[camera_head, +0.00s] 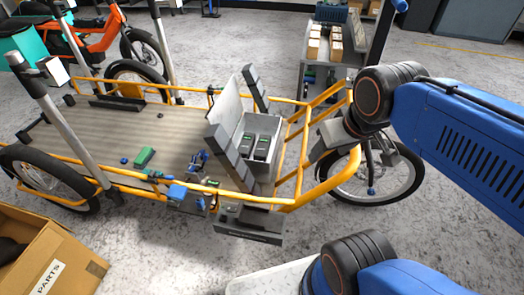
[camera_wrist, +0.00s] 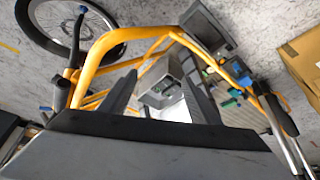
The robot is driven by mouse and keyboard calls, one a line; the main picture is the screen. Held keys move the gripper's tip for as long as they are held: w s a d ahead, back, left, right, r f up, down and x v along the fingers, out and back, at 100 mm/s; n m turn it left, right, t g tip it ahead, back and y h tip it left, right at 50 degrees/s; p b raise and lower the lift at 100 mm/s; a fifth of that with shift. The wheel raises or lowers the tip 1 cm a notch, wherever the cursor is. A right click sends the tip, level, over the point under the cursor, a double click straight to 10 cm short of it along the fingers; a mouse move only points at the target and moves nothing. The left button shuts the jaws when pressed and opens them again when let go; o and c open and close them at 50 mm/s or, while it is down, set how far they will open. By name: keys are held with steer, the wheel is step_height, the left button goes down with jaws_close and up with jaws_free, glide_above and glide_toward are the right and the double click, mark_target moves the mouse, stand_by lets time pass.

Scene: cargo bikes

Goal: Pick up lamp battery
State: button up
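A grey open-topped box (camera_head: 265,170) with its lid raised stands at the front end of the cargo bike's deck. Two dark battery-like blocks with green marks, a left one (camera_head: 246,144) and a right one (camera_head: 262,147), sit upright side by side in it. I cannot tell which is the lamp battery. A green block (camera_head: 145,156) lies farther left on the deck. My gripper (camera_wrist: 158,82) is open, its two dark fingers apart with nothing held. The box (camera_wrist: 172,72) shows beyond and between the fingers. In the head view my gripper is right of the box, partly hidden by my wrist.
The yellow frame rail (camera_head: 325,192) curves around the box on the right, close to my gripper. Small blue and green parts (camera_head: 190,185) clutter the deck's near edge. A cardboard parts box (camera_head: 50,255) stands at lower left. A cart with cartons (camera_head: 325,42) stands behind.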

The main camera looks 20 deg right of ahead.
steer(key=w+f+n+h, duration=0.1)
steer(key=w+n, duration=0.5)
steer(key=w, duration=0.3)
steer(key=n+g+h, duration=0.1)
steer(key=n, duration=2.3)
glide_above(262, 145)
steer(key=s+a, duration=0.3)
steer(key=s, duration=0.3)
step_height(262, 145, down, 21)
steer(key=x, duration=1.1)
steer(key=shift+w+f, duration=0.1)
steer(key=shift+f, duration=0.15)
steer(key=shift+w+d+x, duration=0.1)
steer(key=shift+w+x, duration=0.05)
steer(key=shift+x, duration=1.2)
steer(key=shift+w+d+x, duration=0.1)
steer(key=shift+w+x, duration=0.05)
steer(key=shift+x, duration=1.15)
steer(key=shift+r, duration=0.15)
steer(key=shift+c, duration=0.3)
steer(key=c, duration=0.9)
